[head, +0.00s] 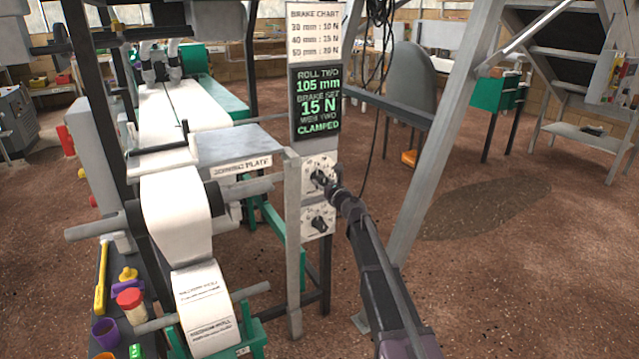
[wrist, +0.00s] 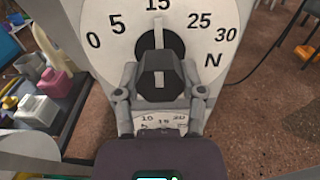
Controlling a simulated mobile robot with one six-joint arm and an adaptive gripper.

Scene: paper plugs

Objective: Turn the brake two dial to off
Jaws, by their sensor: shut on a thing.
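A white dial plate (wrist: 100,14) fills the top of the wrist view, marked 0, 5, 15, 25, 30 and N. Its black knob (wrist: 158,75) has a pale line at the top, toward 15. My gripper (wrist: 160,94) is shut on this knob, one finger on each side. In the head view my gripper (head: 331,186) reaches the upper dial (head: 309,166) on the grey post. A second dial (head: 318,222) with a black knob sits just below. I cannot read which dial is brake two, and no "off" mark is legible.
A green-lettered display (head: 316,103) above the dials reads roll two 105 mm, brake set 15 N, web two clamped. A brake chart (head: 315,32) hangs above it. A slanted grey leg (head: 432,130) stands right.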

